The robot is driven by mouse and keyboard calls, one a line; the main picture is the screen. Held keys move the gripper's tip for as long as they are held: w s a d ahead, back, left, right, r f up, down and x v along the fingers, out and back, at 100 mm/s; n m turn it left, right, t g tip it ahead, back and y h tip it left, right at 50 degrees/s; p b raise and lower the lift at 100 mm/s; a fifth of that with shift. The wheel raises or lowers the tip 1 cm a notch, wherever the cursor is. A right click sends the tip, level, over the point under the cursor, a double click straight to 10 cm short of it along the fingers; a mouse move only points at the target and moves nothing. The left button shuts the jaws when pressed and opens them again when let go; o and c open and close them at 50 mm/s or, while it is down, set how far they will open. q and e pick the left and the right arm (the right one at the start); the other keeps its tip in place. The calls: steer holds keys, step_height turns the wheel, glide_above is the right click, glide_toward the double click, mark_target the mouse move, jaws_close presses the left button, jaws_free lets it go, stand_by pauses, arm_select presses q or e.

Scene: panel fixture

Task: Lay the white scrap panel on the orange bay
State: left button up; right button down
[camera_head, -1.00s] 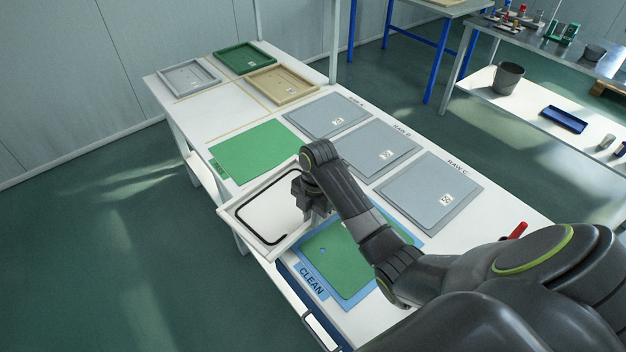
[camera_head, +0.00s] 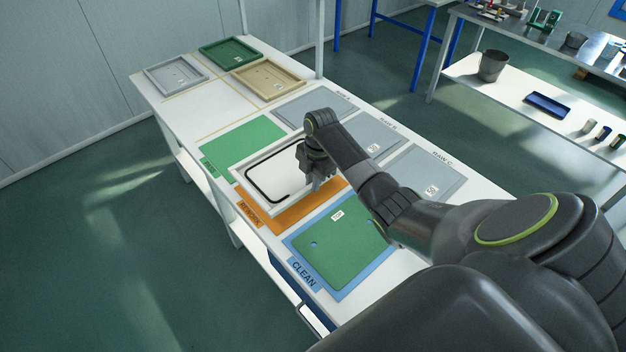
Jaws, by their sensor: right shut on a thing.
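The white panel (camera_head: 272,176) has a raised rim and a dark line running round part of its face. My right gripper (camera_head: 316,182) is shut on its right edge. The panel is over the far part of the orange bay (camera_head: 305,205) and hides some of it. The bay's near strip and its front label, REWORK, show. The panel looks slightly above the table, but I cannot tell the exact gap. My left gripper is not in view.
A green panel (camera_head: 342,243) lies on the blue CLEAN bay (camera_head: 300,245). A green bay (camera_head: 240,143) lies on the far side. Grey panels (camera_head: 420,172) line the right side. Grey, green and tan trays (camera_head: 268,80) stand at the far end.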

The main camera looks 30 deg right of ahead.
mark_target(312, 206)
steer(key=shift+f+b, duration=0.45)
steer(key=shift+f, duration=0.4)
steer(key=shift+f+b, duration=1.6)
steer(key=shift+f, duration=0.9)
steer(key=shift+f+b, duration=0.4)
steer(key=shift+f, duration=0.15)
steer(key=c, duration=1.3)
jaws_free()
steer(key=shift+s, duration=0.1)
